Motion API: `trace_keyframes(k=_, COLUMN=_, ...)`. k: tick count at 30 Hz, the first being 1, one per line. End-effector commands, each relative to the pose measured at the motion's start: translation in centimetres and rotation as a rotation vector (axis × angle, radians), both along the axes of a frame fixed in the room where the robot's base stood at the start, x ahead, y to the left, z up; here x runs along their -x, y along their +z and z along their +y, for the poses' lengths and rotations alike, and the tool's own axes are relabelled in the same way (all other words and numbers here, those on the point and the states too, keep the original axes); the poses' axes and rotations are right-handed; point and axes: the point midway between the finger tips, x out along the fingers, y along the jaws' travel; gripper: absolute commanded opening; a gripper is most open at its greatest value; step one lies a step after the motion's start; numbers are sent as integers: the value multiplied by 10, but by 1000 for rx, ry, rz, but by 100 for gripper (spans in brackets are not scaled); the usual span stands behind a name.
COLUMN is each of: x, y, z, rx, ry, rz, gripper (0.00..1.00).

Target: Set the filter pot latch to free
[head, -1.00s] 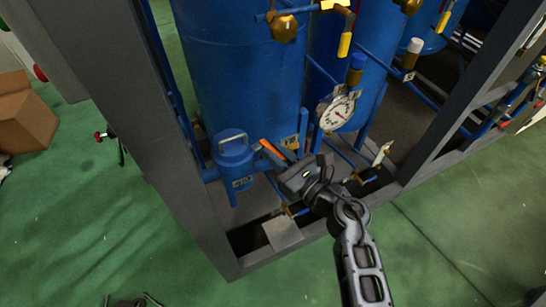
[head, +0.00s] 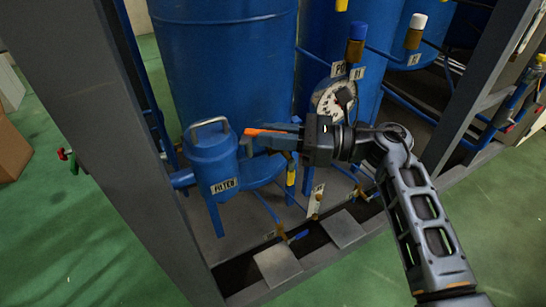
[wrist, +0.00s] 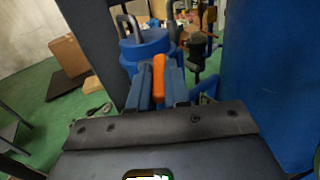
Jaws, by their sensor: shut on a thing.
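The filter pot (head: 213,165) is a blue upright canister with a grey bail handle and a FILTER label, at the left of the head view. It also shows at the top of the wrist view (wrist: 146,47). An orange latch lever (head: 262,132) lies beside the pot's lid on its right side. My gripper (head: 274,138) comes from the right and is shut on the orange lever. In the wrist view the orange lever (wrist: 158,75) lies between my two fingers. The fingers hide part of the lever, and I cannot make out its pivot.
A grey frame post (head: 100,140) stands left of the pot. A large blue tank (head: 225,60) is behind it. A dial gauge (head: 333,98) and thin blue pipes are close to my wrist. Green floor (head: 95,245) is free at the left.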

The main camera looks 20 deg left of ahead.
Motion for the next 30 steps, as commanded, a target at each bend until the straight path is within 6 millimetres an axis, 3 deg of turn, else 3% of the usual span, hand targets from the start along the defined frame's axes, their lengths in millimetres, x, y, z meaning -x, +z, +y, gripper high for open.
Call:
trace_keyframes(k=1, x=-1, y=-10, z=-1, rx=-1, ry=27, rz=-2, gripper=0)
trace_keyframes(k=15, x=-2, y=-5, z=0, rx=-1, ry=199, rz=1, gripper=0)
trace_keyframes(k=30, x=-1, y=-1, z=1, rx=0, ry=236, rz=2, gripper=0)
